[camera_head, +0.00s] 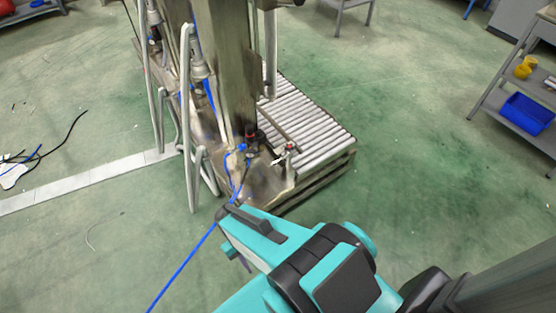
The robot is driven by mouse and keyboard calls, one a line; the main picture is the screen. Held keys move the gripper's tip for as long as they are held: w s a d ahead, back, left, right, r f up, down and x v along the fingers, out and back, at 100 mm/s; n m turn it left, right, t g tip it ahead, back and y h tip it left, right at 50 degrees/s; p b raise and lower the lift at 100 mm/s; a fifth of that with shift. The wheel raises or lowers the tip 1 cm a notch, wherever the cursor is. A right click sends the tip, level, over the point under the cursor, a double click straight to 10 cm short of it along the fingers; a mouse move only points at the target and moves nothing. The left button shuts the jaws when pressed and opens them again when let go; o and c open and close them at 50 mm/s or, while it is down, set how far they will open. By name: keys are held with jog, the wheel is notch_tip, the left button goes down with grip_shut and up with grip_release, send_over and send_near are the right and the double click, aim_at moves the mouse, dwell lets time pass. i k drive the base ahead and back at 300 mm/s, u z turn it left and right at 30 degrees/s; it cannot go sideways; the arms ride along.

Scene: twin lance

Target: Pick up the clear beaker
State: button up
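I cannot make out a clear beaker anywhere in the head view. My teal and black arm reaches in from the bottom right towards the middle of the floor. Small teal and dark parts show under its far end, but I cannot make out fingertips or anything held.
A steel machine with a roller conveyor (312,118) stands just beyond my arm. A blue cable (182,267) runs to the lower left. At right, a shelf trolley (492,103) holds yellow containers (525,68) and a blue bin (527,113). Green floor (430,170) lies clear between.

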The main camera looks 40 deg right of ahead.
aim_at(254, 165)
jog(key=z, duration=0.8)
jog(key=k, duration=1)
jog(key=u, duration=0.05)
jog(key=i, duration=0.9)
jog(key=z, duration=0.05)
